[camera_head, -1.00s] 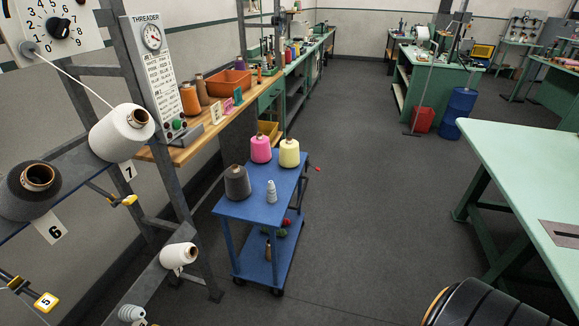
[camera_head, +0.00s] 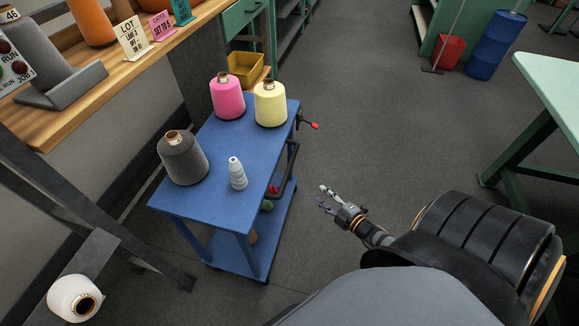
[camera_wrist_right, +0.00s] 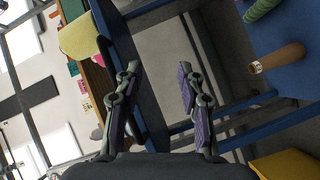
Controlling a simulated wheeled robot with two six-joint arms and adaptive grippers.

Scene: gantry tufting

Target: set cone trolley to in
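The blue cone trolley (camera_head: 215,211) stands left of centre in the head view, beside the wooden bench. Its top shelf carries a dark grey cone (camera_head: 183,158), a pink cone (camera_head: 227,98), a yellow cone (camera_head: 270,104) and a small pale stacked piece (camera_head: 237,174). A red-tipped lever (camera_head: 309,123) sticks out at its far right corner. My right gripper (camera_head: 321,195) is open and empty, just right of the trolley and apart from it. In the right wrist view the fingers (camera_wrist_right: 158,84) are spread, with blue trolley frame (camera_wrist_right: 225,107) beyond. My left gripper is not in view.
A wooden bench (camera_head: 125,75) with label cards runs along the left. A yellow bin (camera_head: 246,68) sits behind the trolley. A white cone (camera_head: 74,298) is at lower left. A green table (camera_head: 552,80) stands at right. Floor between table and trolley is clear.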

